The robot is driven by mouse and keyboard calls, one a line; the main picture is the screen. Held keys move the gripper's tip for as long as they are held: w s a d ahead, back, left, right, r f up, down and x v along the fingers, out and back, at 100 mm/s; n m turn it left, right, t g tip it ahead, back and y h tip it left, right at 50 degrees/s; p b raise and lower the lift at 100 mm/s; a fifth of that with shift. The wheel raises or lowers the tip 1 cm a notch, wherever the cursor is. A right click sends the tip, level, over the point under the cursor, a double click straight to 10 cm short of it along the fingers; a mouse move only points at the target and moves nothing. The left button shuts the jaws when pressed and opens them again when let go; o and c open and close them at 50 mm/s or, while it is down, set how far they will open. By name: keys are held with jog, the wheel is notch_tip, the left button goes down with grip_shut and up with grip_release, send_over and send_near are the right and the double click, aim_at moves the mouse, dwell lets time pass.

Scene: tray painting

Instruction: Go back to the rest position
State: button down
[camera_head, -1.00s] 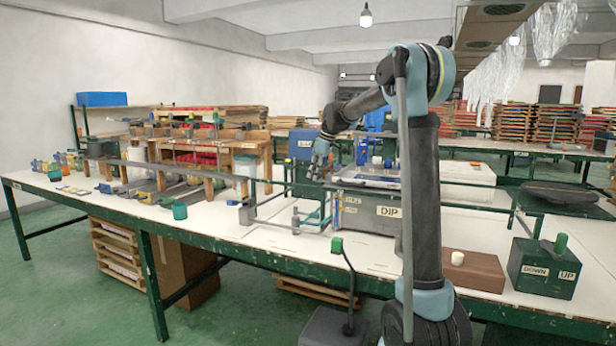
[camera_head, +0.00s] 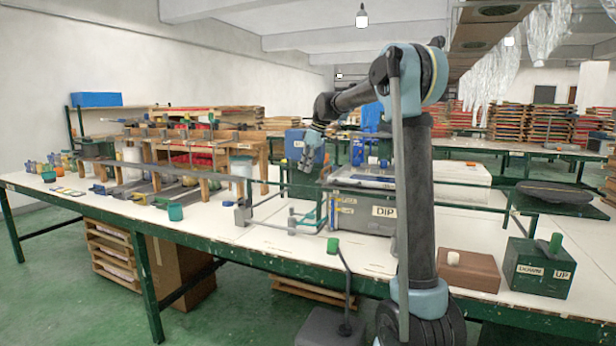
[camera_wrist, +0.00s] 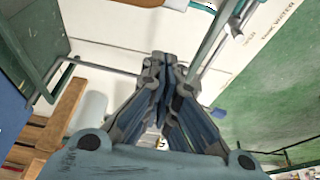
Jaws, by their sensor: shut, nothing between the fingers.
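My gripper (camera_head: 309,155) hangs at the end of my bent arm, above the long white bench top (camera_head: 225,222), left of the grey box marked DIP (camera_head: 365,212). In the wrist view my gripper (camera_wrist: 160,70) has its fingers together with nothing between them. Below it in that view are the white bench surface, part of a metal rail and the green floor.
A wooden rack (camera_head: 205,150) with jars stands left. A green-topped lever (camera_head: 334,245) rises in front of the bench. A brown block (camera_head: 470,272) and a green UP/DOWN box (camera_head: 540,270) are at the right. A metal rail (camera_head: 215,181) runs along the bench.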

jog(key=w+v, duration=0.1)
jog(key=v, duration=0.5)
jog(key=s+d+f+m+h, duration=0.1)
jog(key=s+d+f+m, duration=0.15)
jog(key=s+d, duration=0.4)
jog(key=s+d+f+m, duration=0.2)
jog(key=s+d+f, duration=0.15)
jog(key=s, duration=0.65)
jog(key=s+d+f+m+h, duration=0.1)
jog(key=s+d+f+m, duration=0.1)
jog(key=s+d, duration=0.45)
jog(key=s+d+f+m, duration=0.3)
jog(key=s+d+f, duration=0.1)
jog(key=s+f, duration=0.7)
jog(key=s+d+f+m+t+h, duration=0.1)
jog(key=s+d+f+m, duration=0.3)
jog(key=s+f, duration=0.7)
jog(key=s, duration=0.3)
jog(key=shift+h, duration=0.3)
